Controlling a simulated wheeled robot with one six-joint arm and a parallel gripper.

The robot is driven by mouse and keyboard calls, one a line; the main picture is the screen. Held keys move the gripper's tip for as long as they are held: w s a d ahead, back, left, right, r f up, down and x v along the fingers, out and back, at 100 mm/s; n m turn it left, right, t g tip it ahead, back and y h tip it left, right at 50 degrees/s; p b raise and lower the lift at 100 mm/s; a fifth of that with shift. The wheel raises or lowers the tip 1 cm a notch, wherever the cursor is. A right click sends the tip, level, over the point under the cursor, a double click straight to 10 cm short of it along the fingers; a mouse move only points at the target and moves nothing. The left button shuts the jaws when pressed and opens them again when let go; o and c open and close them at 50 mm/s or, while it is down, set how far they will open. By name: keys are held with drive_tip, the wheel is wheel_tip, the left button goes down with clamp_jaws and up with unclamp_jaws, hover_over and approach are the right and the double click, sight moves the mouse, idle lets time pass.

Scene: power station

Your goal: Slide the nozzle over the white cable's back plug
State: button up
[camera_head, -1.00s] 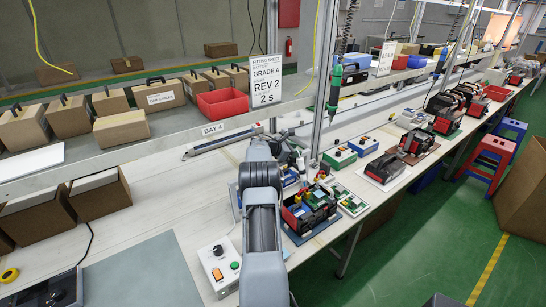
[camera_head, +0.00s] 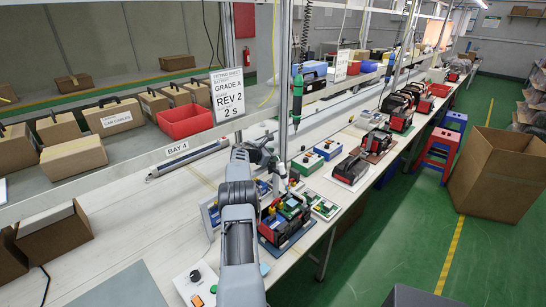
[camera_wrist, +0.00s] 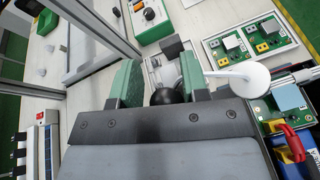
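My gripper (camera_wrist: 160,85) has two green-padded fingers, set apart in the wrist view. A black rounded thing (camera_wrist: 163,97) shows between them, with gaps on both sides; I cannot tell if it is the nozzle. In the head view my gripper end (camera_head: 262,150) is over the bench, partly hidden by my arm. A white disc with a thin stem (camera_wrist: 245,80) stands right of the fingers in the wrist view. A battery pack with coloured leads (camera_head: 285,220) lies right of my arm. I cannot clearly identify the white cable or its back plug.
Green boards (camera_wrist: 285,95) lie beside the white disc, and more (camera_wrist: 248,40) lie beyond it. A control box with an orange button (camera_head: 198,285) sits left of my arm. A hanging driver (camera_head: 297,95) and post stand close ahead. A shelf with a red bin (camera_head: 185,121) runs left.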

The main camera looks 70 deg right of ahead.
drive_tip(key=shift+o, duration=0.7)
drive_tip(key=shift+f, duration=0.15)
drive_tip(key=shift+o, duration=0.4)
drive_tip(key=shift+s, duration=0.15)
drive_tip(key=b+v, duration=0.3)
drive_tip(key=v, duration=1)
drive_tip(key=shift+w+a, duration=0.25)
drive_tip(key=shift+a, duration=0.05)
